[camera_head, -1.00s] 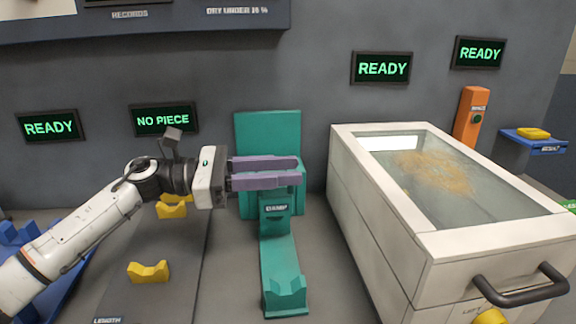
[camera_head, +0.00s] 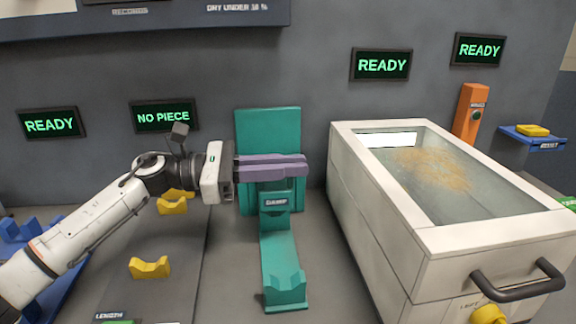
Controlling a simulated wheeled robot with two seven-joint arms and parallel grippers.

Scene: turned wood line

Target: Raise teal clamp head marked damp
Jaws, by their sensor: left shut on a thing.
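The teal clamp (camera_head: 284,270) stands on the bench in the middle, with a tall back plate (camera_head: 268,122) and a notched rest at its front. Its teal head (camera_head: 275,203) carries a small dark label that looks like CLAMP but is hard to read. My left gripper (camera_head: 290,168) reaches in level from the left. Its long purple fingers lie close together across the top of the head and are shut on it. The fingers hide the head's upper part. My right gripper is not in view.
A white glass-topped box (camera_head: 440,245) with a dark handle stands close at the right. Yellow cradles (camera_head: 150,268) sit on the grey strip at the left. An orange post (camera_head: 470,115) stands behind the box. A wall sign (camera_head: 163,115) reads NO PIECE.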

